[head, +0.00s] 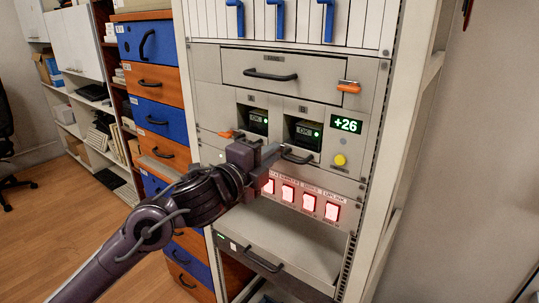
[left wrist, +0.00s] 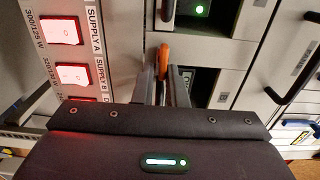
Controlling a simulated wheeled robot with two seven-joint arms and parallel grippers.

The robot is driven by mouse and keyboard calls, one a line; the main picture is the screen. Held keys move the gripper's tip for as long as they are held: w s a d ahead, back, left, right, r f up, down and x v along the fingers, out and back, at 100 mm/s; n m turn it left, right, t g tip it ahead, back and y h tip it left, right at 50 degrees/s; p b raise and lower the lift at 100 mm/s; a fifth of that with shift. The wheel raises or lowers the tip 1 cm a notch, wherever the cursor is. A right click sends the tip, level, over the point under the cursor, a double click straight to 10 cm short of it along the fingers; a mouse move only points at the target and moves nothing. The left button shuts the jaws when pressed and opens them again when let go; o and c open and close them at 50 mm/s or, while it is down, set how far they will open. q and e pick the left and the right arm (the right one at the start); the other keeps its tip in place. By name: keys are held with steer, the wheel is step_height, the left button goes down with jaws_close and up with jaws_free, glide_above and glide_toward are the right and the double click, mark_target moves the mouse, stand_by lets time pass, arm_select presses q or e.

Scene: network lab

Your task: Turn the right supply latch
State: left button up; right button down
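The right supply module (head: 304,130), marked B, sits in the rack with a black handle (head: 297,157) at its lower front. Its orange latch (left wrist: 164,55) shows in the left wrist view between my left fingertips; in the head view my gripper hides it. My left gripper (head: 265,151) is at the lower left of this module, just left of the handle. Its fingers (left wrist: 162,80) are close together and appear shut on the latch, which lies sideways across the rack. The left supply's orange latch (head: 229,133) also lies sideways. My right gripper is not in view.
Lit red switches (head: 309,202) run below the modules. A green display (head: 346,124) reads +26, above a yellow button (head: 340,159). A drawer (head: 310,76) with an orange catch (head: 348,87) is above. An open shelf (head: 290,240) is below. Blue and orange drawers (head: 155,116) stand left.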

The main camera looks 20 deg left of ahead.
arm_select(q)
steer(key=o, duration=0.3)
steer(key=shift+b+v, duration=0.8)
steer(key=shift+v, duration=3.1)
steer(key=shift+r, duration=0.1)
